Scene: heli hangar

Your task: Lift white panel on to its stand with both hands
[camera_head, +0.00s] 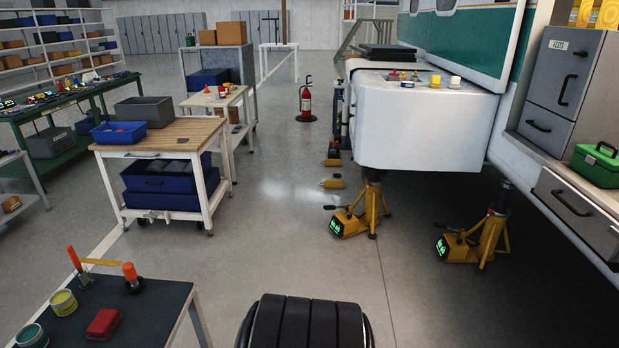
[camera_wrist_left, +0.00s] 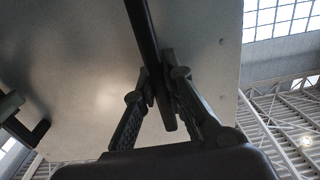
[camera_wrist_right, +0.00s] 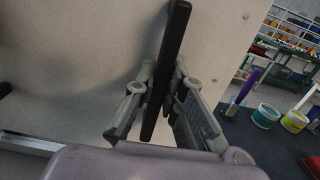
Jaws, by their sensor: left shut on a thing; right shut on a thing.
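The white panel fills much of the left wrist view (camera_wrist_left: 90,60) and of the right wrist view (camera_wrist_right: 70,60), looking pale grey to beige. Each wrist view shows a dark bar-shaped handle on its face. My left gripper (camera_wrist_left: 163,82) is shut on one dark handle (camera_wrist_left: 145,35). My right gripper (camera_wrist_right: 160,90) is shut on another dark handle (camera_wrist_right: 172,50). Another dark fitting (camera_wrist_left: 25,122) shows at the left of the left wrist view. The head view shows neither gripper nor the panel. I cannot make out the panel's stand in any view.
A dark-topped table (camera_head: 150,312) at lower left holds orange-topped posts (camera_head: 75,262), cans (camera_head: 63,302) and a red box (camera_head: 104,324). A wooden-topped cart (camera_head: 160,138) stands behind. Yellow jacks (camera_head: 365,213) stand under the helicopter at right. Open floor (camera_head: 270,230) lies between.

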